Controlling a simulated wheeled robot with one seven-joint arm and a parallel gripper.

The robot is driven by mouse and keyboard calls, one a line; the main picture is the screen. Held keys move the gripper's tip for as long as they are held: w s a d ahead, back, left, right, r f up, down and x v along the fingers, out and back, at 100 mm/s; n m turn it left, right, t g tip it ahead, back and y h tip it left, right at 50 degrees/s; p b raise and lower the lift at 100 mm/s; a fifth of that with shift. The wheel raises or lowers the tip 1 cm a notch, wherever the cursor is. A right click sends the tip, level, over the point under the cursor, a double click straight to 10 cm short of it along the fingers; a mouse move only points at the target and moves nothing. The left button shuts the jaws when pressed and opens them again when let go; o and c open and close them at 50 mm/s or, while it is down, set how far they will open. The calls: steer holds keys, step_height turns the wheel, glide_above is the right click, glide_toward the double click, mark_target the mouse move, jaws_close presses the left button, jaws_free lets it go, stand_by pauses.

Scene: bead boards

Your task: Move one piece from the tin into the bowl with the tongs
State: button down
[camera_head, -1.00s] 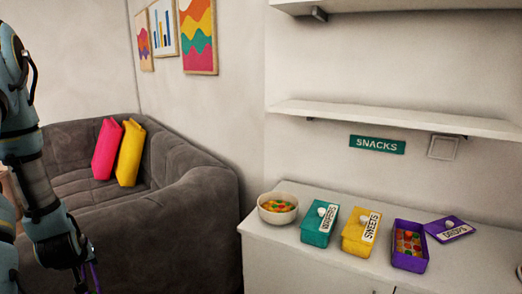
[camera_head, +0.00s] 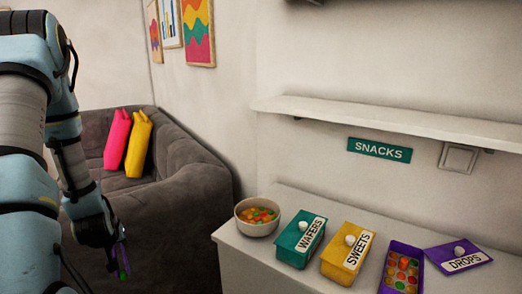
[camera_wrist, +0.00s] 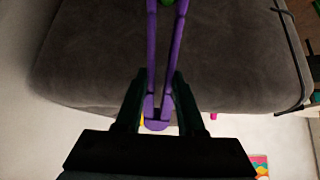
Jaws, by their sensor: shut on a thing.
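My gripper (camera_head: 117,252) is shut on purple tongs (camera_wrist: 152,50), at the lower left of the head view, in front of the sofa. In the wrist view my gripper (camera_wrist: 158,95) has its fingers on both sides of the tongs. A green piece (camera_wrist: 167,2) shows between the tongs' arms at the top edge of the wrist view. The open purple tin (camera_head: 387,283) holds several coloured pieces and is cut off at the bottom of the head view. The cream bowl (camera_head: 248,227) holds orange, red and green pieces. My gripper is well left of both.
The purple DROPS lid (camera_head: 440,262) lies right of the tin. A closed teal WAFERS tin (camera_head: 290,242) and a closed yellow SWEETS tin (camera_head: 335,262) stand between bowl and open tin. A white shelf (camera_head: 380,118) hangs above the cabinet (camera_head: 250,258). The grey sofa (camera_head: 185,185) is at left.

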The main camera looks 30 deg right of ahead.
steer(key=shift+d, duration=0.1)
steer(key=w+d+r+m+h+p, duration=0.1)
steer(key=d+r, duration=0.4)
steer(key=d, duration=0.4)
steer(key=d+r+m+h+p, duration=0.1)
steer(key=d+r+m+p, duration=0.1)
steer(key=d+r, duration=0.6)
steer(key=w+d+r+m+h+p, duration=0.1)
steer(key=d+r, duration=0.2)
steer(key=d, duration=0.8)
steer(key=s+d+r+m, duration=0.1)
steer(key=s+d+r, duration=0.2)
steer(key=d, duration=0.4)
steer(key=s+d+r+m+g+h+p, duration=0.1)
steer(key=s+d+r, duration=0.2)
steer(key=d, duration=0.4)
steer(key=shift+s+r, duration=0.4)
steer(key=shift+r, duration=0.05)
step_height(320, 180, down, 9)
steer(key=b, duration=0.7)
steer(key=c, duration=0.8)
jaws_free()
steer(key=shift+c, duration=0.2)
